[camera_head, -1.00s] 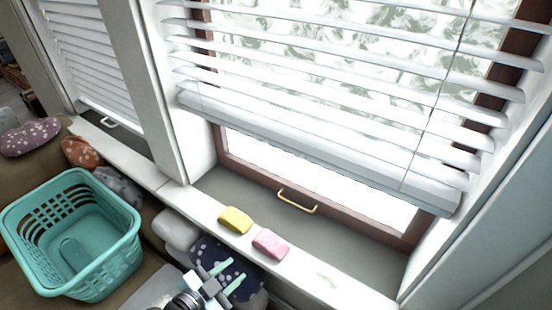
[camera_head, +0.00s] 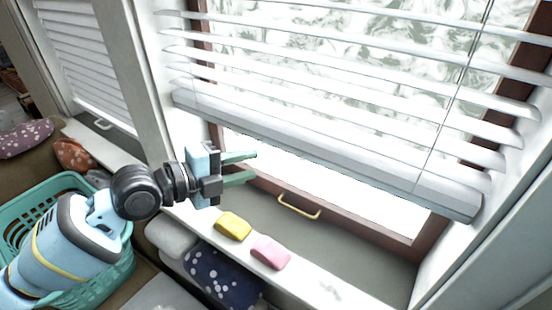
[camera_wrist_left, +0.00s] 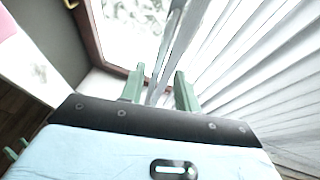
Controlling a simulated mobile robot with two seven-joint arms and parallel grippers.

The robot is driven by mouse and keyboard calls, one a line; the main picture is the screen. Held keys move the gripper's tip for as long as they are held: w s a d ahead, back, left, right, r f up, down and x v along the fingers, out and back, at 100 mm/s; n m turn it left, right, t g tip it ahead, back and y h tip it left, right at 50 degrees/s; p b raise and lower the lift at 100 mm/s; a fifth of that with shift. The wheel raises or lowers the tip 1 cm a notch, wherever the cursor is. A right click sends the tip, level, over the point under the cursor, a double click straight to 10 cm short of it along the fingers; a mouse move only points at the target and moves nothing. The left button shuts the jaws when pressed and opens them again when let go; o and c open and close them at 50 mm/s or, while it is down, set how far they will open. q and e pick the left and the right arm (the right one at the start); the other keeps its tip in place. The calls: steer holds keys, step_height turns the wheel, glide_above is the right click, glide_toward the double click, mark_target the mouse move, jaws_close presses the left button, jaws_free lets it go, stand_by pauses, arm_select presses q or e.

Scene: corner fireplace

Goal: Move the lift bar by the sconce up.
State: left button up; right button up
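The lift bar, taken as the thick white bottom rail (camera_head: 330,150) of the large window blind, hangs slanted across the window in the head view. No sconce is in view, so I cannot tell which blind is beside it. My left gripper (camera_head: 250,166) is open and empty, just below the rail's left part. In the left wrist view its two green fingers (camera_wrist_left: 159,85) stand apart, with a pale strip of the blind (camera_wrist_left: 170,45) beyond and between them; I cannot tell if they touch. Two small green prongs at that view's lower left look like my right gripper (camera_wrist_left: 16,148), apart.
A yellow block (camera_head: 233,226) and a pink block (camera_head: 270,252) lie on the white sill ledge. A brass handle (camera_head: 299,207) sits on the window frame. A teal basket (camera_head: 120,250) is at lower left, partly behind my left arm. A second blind (camera_head: 85,65) hangs at left.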

mark_target(273, 159)
arm_select(q)
steer(key=shift+p+x, duration=0.55)
steer(key=shift+x, duration=3.35)
jaws_close()
